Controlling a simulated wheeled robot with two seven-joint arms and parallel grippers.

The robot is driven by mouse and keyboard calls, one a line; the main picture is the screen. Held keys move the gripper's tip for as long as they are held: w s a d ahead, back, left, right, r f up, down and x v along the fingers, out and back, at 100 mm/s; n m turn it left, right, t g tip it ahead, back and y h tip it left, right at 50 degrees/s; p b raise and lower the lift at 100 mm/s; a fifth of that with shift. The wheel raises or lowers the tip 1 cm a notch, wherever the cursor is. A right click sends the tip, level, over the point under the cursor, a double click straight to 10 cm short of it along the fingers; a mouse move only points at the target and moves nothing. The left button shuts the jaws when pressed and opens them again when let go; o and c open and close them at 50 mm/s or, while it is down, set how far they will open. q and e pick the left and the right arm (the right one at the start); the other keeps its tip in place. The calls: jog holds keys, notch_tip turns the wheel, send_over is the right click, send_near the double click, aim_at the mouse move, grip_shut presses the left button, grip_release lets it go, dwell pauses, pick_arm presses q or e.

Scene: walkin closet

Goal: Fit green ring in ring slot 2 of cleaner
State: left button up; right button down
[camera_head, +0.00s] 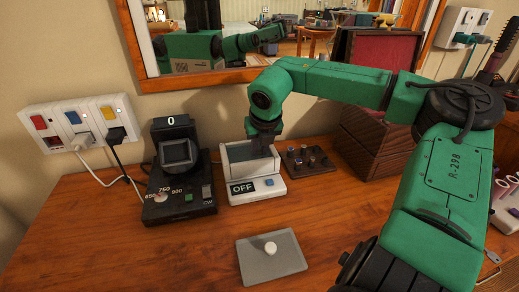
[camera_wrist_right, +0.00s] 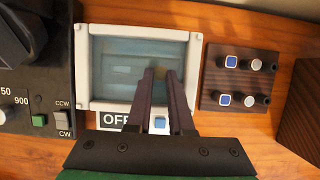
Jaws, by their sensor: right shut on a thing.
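The cleaner (camera_head: 258,191) is a white box with an OFF display and a blue button, standing on the wooden top. Its open, water-filled basin (camera_wrist_right: 118,72) shows in the wrist view. My right gripper (camera_head: 262,150) points down into the basin. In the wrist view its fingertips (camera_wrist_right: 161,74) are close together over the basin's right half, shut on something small. The green ring itself cannot be made out; the fingers hide what is between them. The basin's slots are too blurred to tell apart. My left gripper is not in view.
A black machine (camera_head: 178,185) with a dial stands close left of the cleaner. A dark ring stand (camera_head: 308,162) with several rings or posts is close right, before a brown jewelry box (camera_head: 376,140). A grey plate (camera_head: 271,262) with a white knob lies in front.

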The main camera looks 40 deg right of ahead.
jog(key=shift+f+b, duration=0.4)
jog(key=shift+b, duration=0.05)
dwell(0.6)
jog(key=c, duration=0.7)
grip_release()
jog(key=shift+c, duration=0.2)
jog(key=shift+r, duration=0.15)
jog(key=shift+r, duration=0.4)
jog(key=v, duration=1.3)
jog(key=shift+s+a+r+p, duration=0.2)
jog(key=shift+s+a+p, duration=0.1)
jog(key=shift+p, duration=0.1)
